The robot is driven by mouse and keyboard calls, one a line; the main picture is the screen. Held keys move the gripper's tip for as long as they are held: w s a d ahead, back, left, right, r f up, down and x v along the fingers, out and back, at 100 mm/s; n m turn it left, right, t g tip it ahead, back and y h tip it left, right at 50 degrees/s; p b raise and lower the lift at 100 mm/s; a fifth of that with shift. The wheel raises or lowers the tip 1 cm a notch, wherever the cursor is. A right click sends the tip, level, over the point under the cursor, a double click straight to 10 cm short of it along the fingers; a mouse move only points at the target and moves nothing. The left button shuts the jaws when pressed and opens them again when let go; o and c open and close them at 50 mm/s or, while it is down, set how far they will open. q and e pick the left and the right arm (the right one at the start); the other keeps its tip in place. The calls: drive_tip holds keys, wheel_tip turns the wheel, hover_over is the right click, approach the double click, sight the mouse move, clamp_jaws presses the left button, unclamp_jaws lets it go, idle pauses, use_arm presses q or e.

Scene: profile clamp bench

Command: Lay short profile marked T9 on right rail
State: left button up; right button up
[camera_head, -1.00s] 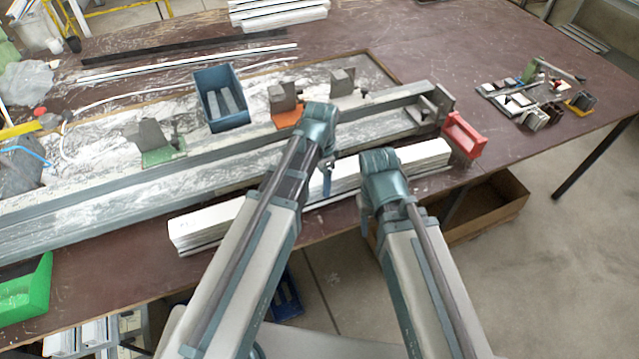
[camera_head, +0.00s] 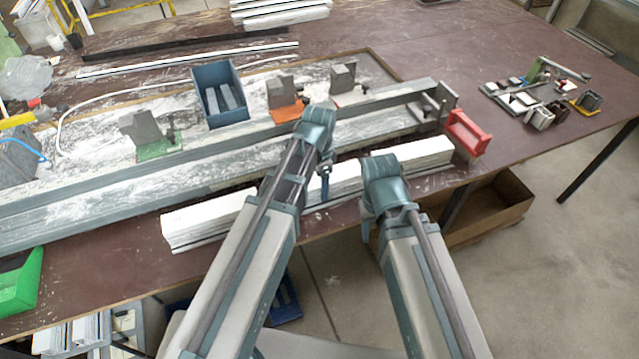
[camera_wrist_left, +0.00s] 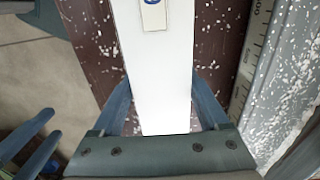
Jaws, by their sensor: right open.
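A white profile (camera_wrist_left: 158,85) runs lengthwise between the fingers of my left gripper (camera_wrist_left: 161,85) in the left wrist view. It bears a label (camera_wrist_left: 153,14) with a blue mark, cut off at the top and unreadable. The fingers sit close along both sides; I cannot tell whether they press on it. In the head view my left gripper (camera_head: 324,185) reaches down at the white profiles (camera_head: 210,217) along the front edge, its arm hiding part of them. My right gripper (camera_wrist_left: 52,125) is open and empty. The long grey-blue rail (camera_head: 235,152) lies behind the profiles.
Grey clamp blocks stand along the bench, with green (camera_head: 158,150) and orange (camera_head: 287,111) bases. A blue bin (camera_head: 221,97) stands behind the rail, a red holder (camera_head: 467,132) by its right end and a green bin (camera_head: 18,284) front left. The right tabletop is mostly clear.

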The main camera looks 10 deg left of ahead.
sight(319, 179)
use_arm(q)
drive_tip(key=o, duration=0.3)
wheel_tip(319, 179, up, 12)
drive_tip(key=p, duration=1.3)
drive_tip(key=s+d+n+y, duration=0.1)
drive_tip(key=s+d+n, duration=0.3)
drive_tip(key=s, duration=0.9)
drive_tip(key=n, duration=0.3)
drive_tip(key=shift+r+n+b, duration=0.15)
drive_tip(key=shift+n+b, duration=0.25)
